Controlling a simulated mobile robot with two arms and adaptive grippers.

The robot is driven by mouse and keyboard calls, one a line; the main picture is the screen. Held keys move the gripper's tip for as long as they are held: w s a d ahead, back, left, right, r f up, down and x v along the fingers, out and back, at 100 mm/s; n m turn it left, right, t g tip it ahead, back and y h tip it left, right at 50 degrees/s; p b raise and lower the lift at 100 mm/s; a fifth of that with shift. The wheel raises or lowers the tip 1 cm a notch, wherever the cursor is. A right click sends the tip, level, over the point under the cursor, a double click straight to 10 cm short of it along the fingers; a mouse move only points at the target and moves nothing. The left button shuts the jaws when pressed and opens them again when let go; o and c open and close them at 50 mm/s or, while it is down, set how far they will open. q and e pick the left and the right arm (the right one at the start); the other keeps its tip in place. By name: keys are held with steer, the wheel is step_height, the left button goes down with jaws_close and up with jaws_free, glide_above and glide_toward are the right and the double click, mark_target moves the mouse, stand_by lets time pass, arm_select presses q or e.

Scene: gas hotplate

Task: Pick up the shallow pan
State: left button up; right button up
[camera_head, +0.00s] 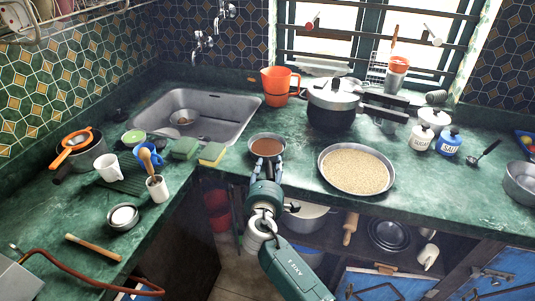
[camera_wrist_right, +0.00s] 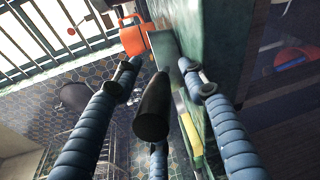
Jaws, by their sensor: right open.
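The pan with brown contents (camera_head: 267,146) sits near the front edge of the green counter, right of the sponges. I take it for the shallow pan. My right gripper (camera_head: 266,166) is at the near side of this pan, and its fingers hide part of it. In the right wrist view, a black handle (camera_wrist_right: 153,112) lies between the spread blue fingers of the right gripper (camera_wrist_right: 162,85), with gaps on both sides. I cannot tell whether any finger touches it. My left gripper is not in view.
A wide round tray of grain (camera_head: 357,169) sits to the right. A pressure cooker (camera_head: 333,112) and an orange jug (camera_head: 280,88) stand behind. The sink (camera_head: 222,116) and two sponges (camera_head: 212,154) are to the left. Open shelves lie below the counter.

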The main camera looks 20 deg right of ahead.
steer(key=shift+s, duration=0.1)
steer(key=c, duration=0.3)
jaws_close()
steer(key=shift+r, duration=0.2)
